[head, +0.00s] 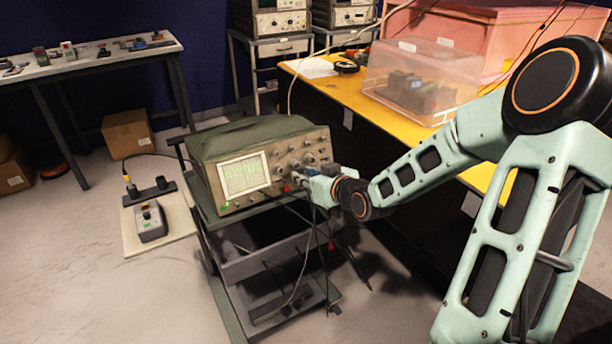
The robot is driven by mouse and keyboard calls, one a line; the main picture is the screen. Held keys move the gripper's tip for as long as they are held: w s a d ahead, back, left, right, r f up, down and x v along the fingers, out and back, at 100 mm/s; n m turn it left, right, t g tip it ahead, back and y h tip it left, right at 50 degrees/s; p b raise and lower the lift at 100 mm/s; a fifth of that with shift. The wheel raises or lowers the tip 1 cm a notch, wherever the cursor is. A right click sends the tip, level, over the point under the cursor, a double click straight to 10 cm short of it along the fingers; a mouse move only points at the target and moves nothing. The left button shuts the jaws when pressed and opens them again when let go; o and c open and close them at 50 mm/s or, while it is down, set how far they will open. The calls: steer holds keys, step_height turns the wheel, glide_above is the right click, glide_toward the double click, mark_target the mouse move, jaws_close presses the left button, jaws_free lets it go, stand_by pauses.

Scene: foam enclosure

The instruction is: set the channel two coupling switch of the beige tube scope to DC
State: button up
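The beige tube scope (262,165) stands on a dark trolley, with a green cover over its top. Its lit screen (245,176) is at the left of the front panel and several knobs are at the right. My gripper (297,181) is at the lower right of the front panel, close to the controls. I cannot tell whether it touches the panel. Its fingers are small and partly hidden, so their opening cannot be made out. The channel two coupling switch cannot be told apart at this size, and its setting is not readable.
The trolley (232,268) has lower shelves with cables hanging in front. A yellow bench (350,92) with a clear plastic box (422,78) stands behind my arm. A grey box with buttons (151,221) is on a floor board at left. Open floor lies at front left.

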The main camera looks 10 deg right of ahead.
steer(key=shift+s, duration=0.15)
steer(key=v, duration=1.1)
steer(key=shift+s+r, duration=0.25)
steer(key=shift+s, duration=0.05)
steer(key=shift+d, duration=0.2)
